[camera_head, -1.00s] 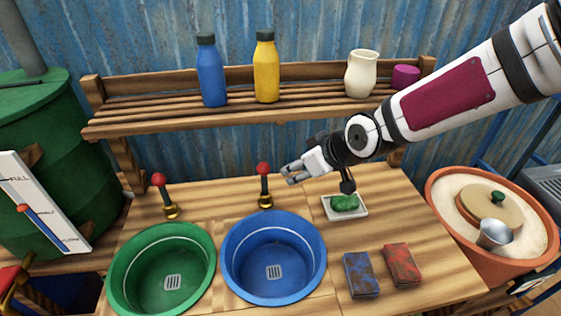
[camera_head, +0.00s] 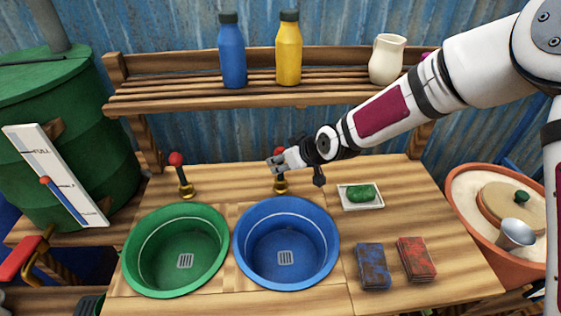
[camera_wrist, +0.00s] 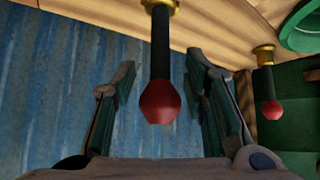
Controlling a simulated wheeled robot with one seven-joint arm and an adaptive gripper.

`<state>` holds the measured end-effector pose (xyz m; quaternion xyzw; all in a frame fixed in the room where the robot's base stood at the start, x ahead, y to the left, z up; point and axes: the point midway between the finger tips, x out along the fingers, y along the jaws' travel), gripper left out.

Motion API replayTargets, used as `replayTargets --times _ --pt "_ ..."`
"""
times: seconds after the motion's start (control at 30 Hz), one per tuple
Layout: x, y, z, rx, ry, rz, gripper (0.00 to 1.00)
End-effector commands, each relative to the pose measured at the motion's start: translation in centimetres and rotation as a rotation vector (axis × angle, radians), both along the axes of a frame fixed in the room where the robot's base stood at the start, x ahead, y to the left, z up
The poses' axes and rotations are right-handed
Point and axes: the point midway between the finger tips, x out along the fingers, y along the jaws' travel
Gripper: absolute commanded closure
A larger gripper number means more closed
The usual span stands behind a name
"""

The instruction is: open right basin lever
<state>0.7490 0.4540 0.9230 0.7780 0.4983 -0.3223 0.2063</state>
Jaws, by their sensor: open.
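The right basin lever (camera_head: 280,186) stands behind the blue basin (camera_head: 287,243), a dark rod with a red knob on a brass base. My gripper (camera_head: 275,162) is at its knob in the head view and partly covers it. In the wrist view the lever's red knob (camera_wrist: 159,102) lies between the two open fingers of my gripper (camera_wrist: 160,95), with gaps visible on both sides. The left lever (camera_head: 181,175) stands behind the green basin (camera_head: 176,250). It also shows at the right of the wrist view (camera_wrist: 268,85).
A shelf (camera_head: 200,97) with a blue bottle (camera_head: 232,52), yellow bottle (camera_head: 289,50) and white vase (camera_head: 386,60) runs behind. A soap dish (camera_head: 348,206) and two blocks (camera_head: 373,266) lie to the right. A green barrel (camera_head: 85,140) stands at left.

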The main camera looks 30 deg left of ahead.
Motion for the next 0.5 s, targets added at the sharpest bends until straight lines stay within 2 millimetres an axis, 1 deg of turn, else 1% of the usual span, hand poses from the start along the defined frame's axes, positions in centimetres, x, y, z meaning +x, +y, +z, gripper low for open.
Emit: replayTargets --times 0.03,0.2,0.5 --pt "0.11 0.48 -0.47 0.001 0.001 0.001 0.6" --pt "0.49 1.14 -1.27 0.0 0.0 0.0 0.6" --pt "0.58 1.24 -1.37 0.0 0.0 0.0 0.6"
